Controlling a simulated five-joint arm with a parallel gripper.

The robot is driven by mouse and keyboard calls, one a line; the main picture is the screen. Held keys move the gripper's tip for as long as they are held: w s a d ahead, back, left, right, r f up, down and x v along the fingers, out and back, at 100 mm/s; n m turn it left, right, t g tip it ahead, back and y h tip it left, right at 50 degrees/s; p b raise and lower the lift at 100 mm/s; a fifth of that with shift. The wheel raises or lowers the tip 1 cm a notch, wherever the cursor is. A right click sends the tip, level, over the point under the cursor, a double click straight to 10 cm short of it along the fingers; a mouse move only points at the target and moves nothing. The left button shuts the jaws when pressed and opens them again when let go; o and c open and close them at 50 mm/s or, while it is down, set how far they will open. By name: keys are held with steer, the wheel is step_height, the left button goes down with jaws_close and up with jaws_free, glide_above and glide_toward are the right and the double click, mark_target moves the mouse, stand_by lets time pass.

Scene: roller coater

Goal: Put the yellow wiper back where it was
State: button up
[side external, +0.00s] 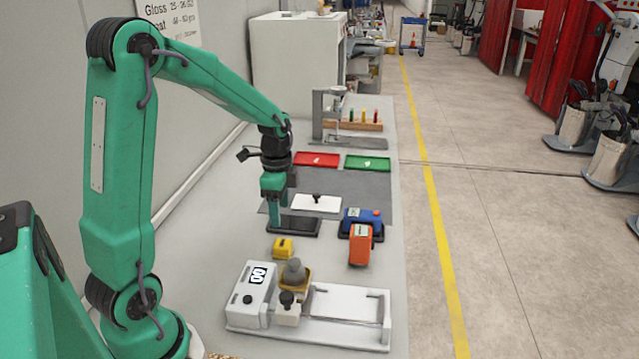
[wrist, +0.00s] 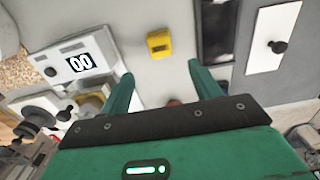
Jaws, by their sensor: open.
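The yellow wiper (side external: 283,247) is a small yellow block with a dark mark on top. It lies on the grey bench between the white coater and a dark flat pad (side external: 305,226). In the wrist view the wiper (wrist: 158,43) is ahead of my fingertips, roughly centred between them and apart from them. My gripper (side external: 276,222) points down over the bench beside the dark pad, a little behind the wiper. In the wrist view my gripper (wrist: 163,78) is open, with nothing between its green fingers.
The white coater (side external: 250,302) with a "00" display stands in front, holding a grey round part (side external: 294,271). Blue (side external: 357,219) and orange (side external: 360,245) devices stand right. A white plate with a black knob (side external: 316,203), red tray (side external: 317,159) and green tray (side external: 368,163) lie behind.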

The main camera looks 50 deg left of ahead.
steer(key=shift+r, duration=0.35)
stand_by(0.4)
steer(key=s+d+r+n+t, duration=0.5)
steer(key=s+d+r+n, duration=0.4)
steer(key=s+d+r, duration=0.3)
steer(key=s+d, duration=0.1)
steer(key=d, duration=0.2)
steer(key=shift+t, duration=0.3)
